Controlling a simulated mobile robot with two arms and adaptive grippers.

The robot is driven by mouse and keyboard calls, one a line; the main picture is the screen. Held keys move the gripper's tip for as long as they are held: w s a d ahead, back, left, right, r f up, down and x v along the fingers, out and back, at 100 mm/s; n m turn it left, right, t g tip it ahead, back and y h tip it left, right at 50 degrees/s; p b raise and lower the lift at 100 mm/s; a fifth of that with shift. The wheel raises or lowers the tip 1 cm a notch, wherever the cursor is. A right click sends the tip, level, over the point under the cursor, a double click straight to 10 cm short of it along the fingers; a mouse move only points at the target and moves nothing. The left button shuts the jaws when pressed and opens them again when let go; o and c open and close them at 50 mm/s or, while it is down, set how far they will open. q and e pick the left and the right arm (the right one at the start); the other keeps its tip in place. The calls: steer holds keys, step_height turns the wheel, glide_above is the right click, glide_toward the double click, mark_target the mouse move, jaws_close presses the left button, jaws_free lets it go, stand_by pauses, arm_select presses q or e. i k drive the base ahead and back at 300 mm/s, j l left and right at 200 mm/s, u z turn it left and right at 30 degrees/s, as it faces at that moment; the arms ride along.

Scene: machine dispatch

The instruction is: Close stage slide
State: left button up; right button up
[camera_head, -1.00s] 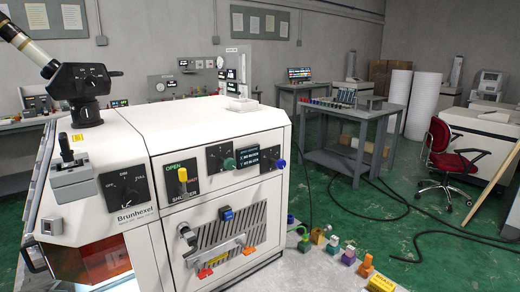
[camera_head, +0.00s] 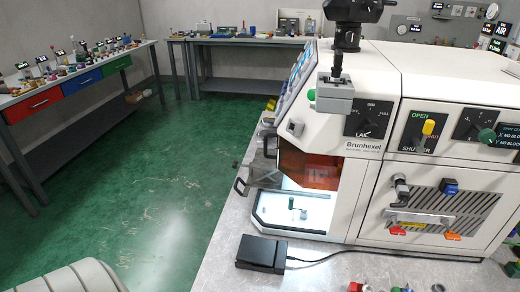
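The white machine labelled Brunhexel (camera_head: 362,147) stands on the right. At its lower left front is an opening under an orange tinted window (camera_head: 308,168). A brightly lit white stage slide (camera_head: 283,212) with a dark rim lies low in this opening and appears to stick out towards the front left. A small grey post and another small piece stand on it. Neither of my grippers is in view.
A black box (camera_head: 262,253) with a cable lies on the grey bench top in front of the slide. Small coloured parts lie at the bottom right. A bench with coloured drawers (camera_head: 82,82) stands at the left. Open green floor (camera_head: 160,180) lies between.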

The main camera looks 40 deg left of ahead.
mark_target(272, 180)
steer(key=u, duration=1.25)
